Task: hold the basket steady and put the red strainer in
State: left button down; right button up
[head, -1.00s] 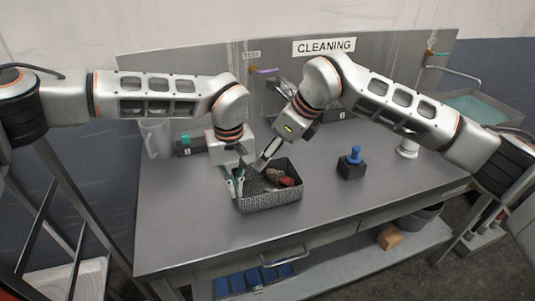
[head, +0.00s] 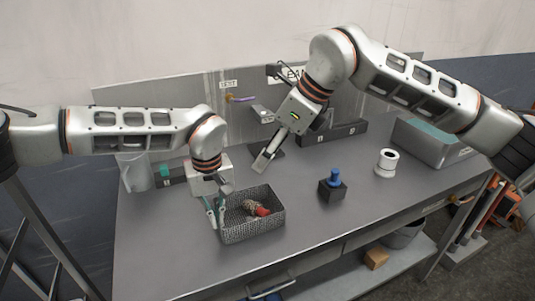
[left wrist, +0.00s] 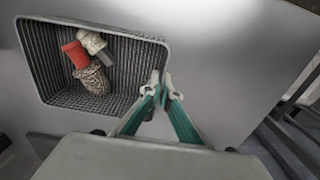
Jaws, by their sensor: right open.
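The grey mesh basket (head: 252,236) stands on the metal table, left of centre. It also shows in the left wrist view (left wrist: 50,78). Inside lies a red piece (head: 263,211) beside a woven brownish mesh piece; they look like the red strainer, which also shows in the left wrist view (left wrist: 76,55). A whitish piece with a grey end (left wrist: 92,42) lies against it. My left gripper (left wrist: 162,86) has its fingertips either side of the basket wall and looks shut on it. My right gripper (head: 262,163) is open and empty, above the table behind the basket.
A black block with a blue knob (head: 333,181) stands right of the basket, with a white cup (head: 385,163) beyond it. A grey bin (head: 433,147) is at the back right. A clear jug (head: 135,173) stands at the left. The table front is clear.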

pick_arm(q)
jog(key=c, duration=2.2)
grip_release()
